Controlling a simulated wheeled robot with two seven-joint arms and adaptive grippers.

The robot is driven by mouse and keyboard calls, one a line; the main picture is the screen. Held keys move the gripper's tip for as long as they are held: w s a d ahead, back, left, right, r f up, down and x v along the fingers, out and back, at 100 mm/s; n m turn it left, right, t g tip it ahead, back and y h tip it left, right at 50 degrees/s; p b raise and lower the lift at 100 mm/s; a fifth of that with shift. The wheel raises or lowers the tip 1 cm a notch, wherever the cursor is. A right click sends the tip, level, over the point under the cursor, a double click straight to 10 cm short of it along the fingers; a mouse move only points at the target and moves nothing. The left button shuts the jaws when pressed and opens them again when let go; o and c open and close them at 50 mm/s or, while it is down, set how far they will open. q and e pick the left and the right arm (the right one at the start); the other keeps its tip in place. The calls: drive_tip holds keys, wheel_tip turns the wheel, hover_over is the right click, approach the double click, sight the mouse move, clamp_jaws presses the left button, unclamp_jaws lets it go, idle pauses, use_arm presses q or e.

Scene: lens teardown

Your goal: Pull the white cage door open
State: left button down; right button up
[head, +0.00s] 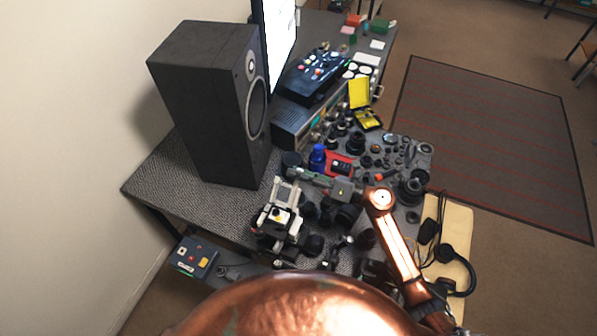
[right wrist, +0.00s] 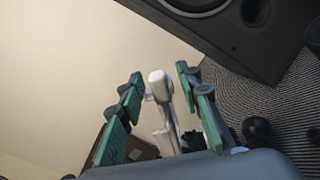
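A white cage-like frame (head: 286,192) with a small yellow part in it stands near the front edge of the desk in the head view. Dark round parts surround it. I cannot tell its door from the rest of the frame. My right gripper (head: 310,178) reaches in from the right, close to the frame's upper end. In the right wrist view my right gripper (right wrist: 159,74) is open, with green pads apart on both sides of a white upright part (right wrist: 161,88). Contact with the pads is not clear. My left gripper is not in view.
A tall black speaker (head: 205,105) stands behind the frame at the left. A blue bottle (head: 317,158), a red case (head: 340,165) and many dark lens parts crowd the desk at the right. A control box (head: 194,257) sits below left. Bare desk (head: 180,165) shows at the left.

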clamp_jaws()
idle(0.4)
idle(0.4)
